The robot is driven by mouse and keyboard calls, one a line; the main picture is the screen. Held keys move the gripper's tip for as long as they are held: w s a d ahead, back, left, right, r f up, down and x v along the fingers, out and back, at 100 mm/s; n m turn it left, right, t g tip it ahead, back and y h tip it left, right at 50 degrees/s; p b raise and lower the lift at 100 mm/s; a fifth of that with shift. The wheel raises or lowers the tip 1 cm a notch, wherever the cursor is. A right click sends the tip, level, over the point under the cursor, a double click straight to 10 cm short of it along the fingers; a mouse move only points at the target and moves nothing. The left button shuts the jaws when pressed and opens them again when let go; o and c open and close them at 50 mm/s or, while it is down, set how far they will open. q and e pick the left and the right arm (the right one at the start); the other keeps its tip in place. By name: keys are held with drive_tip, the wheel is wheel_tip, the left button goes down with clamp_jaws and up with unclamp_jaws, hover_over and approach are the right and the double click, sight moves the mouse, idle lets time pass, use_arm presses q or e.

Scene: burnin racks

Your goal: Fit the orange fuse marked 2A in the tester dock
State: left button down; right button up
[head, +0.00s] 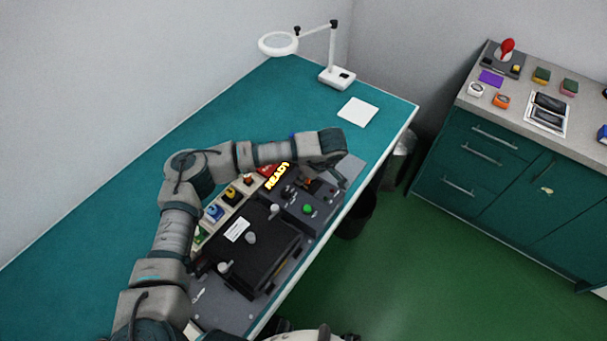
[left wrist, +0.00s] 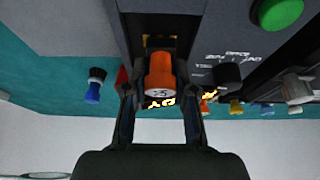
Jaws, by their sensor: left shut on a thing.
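My left gripper (head: 328,181) is over the far end of the dark tester (head: 290,212). In the left wrist view my left gripper (left wrist: 159,88) is shut on an orange fuse (left wrist: 160,72), one finger on each side. The dark marking on its end face is too small to read surely. Beyond the fuse is a dark dock slot (left wrist: 159,42) with brass-coloured parts inside. The fuse lines up with this slot, but I cannot tell how deep it sits. In the head view the gripper and arm mostly hide the fuse. My right gripper is not in view.
A lit READY sign (head: 277,176) and a green button (head: 307,209) are near the gripper. A magnifier lamp (head: 337,78) and white pad (head: 358,111) stand farther back.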

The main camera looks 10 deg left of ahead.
use_arm(q)
drive_tip(key=shift+a, duration=0.45)
drive_tip(key=shift+d+f, duration=0.1)
drive_tip(key=shift+d, duration=0.7)
drive_tip(key=shift+a, duration=0.2)
drive_tip(key=c, duration=0.9)
unclamp_jaws()
drive_tip(key=shift+o, duration=0.2)
drive_tip(key=shift+d, duration=0.1)
